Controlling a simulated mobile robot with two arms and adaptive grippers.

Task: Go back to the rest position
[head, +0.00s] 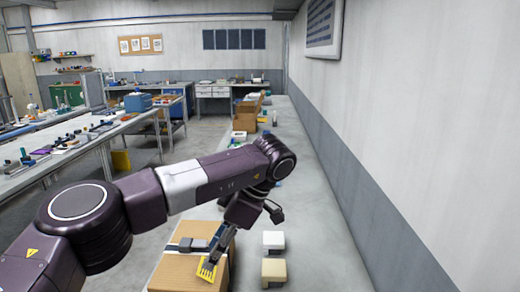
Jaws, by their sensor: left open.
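My left arm comes in from the left and bends down over the long grey bench (318,235). My left gripper (213,258) points down at a cardboard box (175,272) near the front of the bench. It is open, and I see nothing held in it. A yellow patch shows at its tip; I cannot tell whether the gripper touches the box. A dark strap-like piece (190,244) lies across the box top. My right gripper is not in view. No film reel can be made out.
A white block (273,240) and a beige block (274,270) stand right of the box. More cardboard boxes (246,115) stand farther along the bench. A wall (400,130) bounds the right side. Cluttered worktables (70,150) stand at the left, with floor between.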

